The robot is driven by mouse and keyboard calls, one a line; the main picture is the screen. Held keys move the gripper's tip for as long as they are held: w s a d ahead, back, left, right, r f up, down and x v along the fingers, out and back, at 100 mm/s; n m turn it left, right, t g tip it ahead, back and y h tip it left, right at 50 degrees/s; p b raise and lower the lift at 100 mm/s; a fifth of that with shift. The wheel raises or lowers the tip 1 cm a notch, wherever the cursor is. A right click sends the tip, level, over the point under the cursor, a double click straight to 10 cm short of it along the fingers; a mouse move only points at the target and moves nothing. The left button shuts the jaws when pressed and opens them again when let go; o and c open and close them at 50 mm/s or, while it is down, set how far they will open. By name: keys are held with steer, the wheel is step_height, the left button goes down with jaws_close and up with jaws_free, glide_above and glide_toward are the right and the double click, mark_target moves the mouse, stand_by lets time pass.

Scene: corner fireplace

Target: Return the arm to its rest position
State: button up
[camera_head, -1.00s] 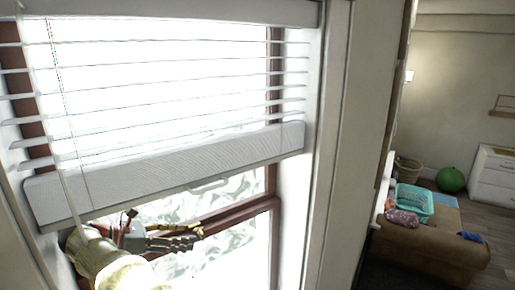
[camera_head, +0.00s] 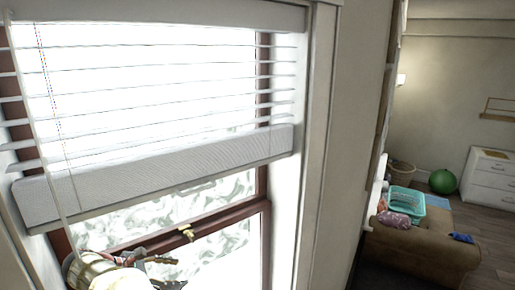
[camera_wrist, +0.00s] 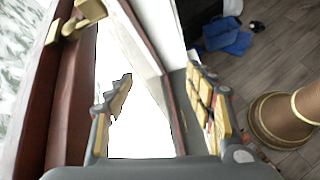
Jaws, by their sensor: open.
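My gripper (camera_head: 158,272) is at the bottom left of the head view, low in front of the window and below the blind. It also shows in the wrist view (camera_wrist: 163,97), where its two fingers stand wide apart with nothing between them but the bright window pane behind. The arm link behind it is partly cut off by the lower picture edge. The window frame (camera_head: 232,217) is reddish brown, with a brass latch (camera_head: 187,233) on its crossbar. The latch also shows in the wrist view (camera_wrist: 90,10), beyond the left finger and apart from it.
A white blind (camera_head: 160,172) hangs over the upper window, its bottom rail above my gripper. A sofa (camera_head: 425,250) with a teal basket (camera_head: 405,200) stands at the right. A green ball (camera_head: 443,181) and white drawers (camera_head: 492,178) are farther back. Blue items (camera_wrist: 228,38) lie on the wooden floor.

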steer(key=s+d+f+m+y+b, duration=0.2)
steer(key=s+d+f+m+b, duration=0.5)
steer(key=d, duration=0.8)
steer(key=s+d+f+m+y+b, duration=0.3)
steer(key=s+d+f+m+b, duration=0.4)
steer(key=s+d+b, duration=0.6)
steer(key=s+d+f+m+g+y+b, duration=0.1)
steer(key=s+d+f+m+y+b, duration=0.2)
steer(key=s+d+f+m+b, duration=0.4)
steer(key=s+d+m+b, duration=0.1)
steer(key=s+d+b, duration=0.3)
steer(key=d, duration=0.6)
steer(key=shift+d, duration=0.15)
steer(key=shift+s, duration=0.15)
steer(key=shift+c, duration=0.4)
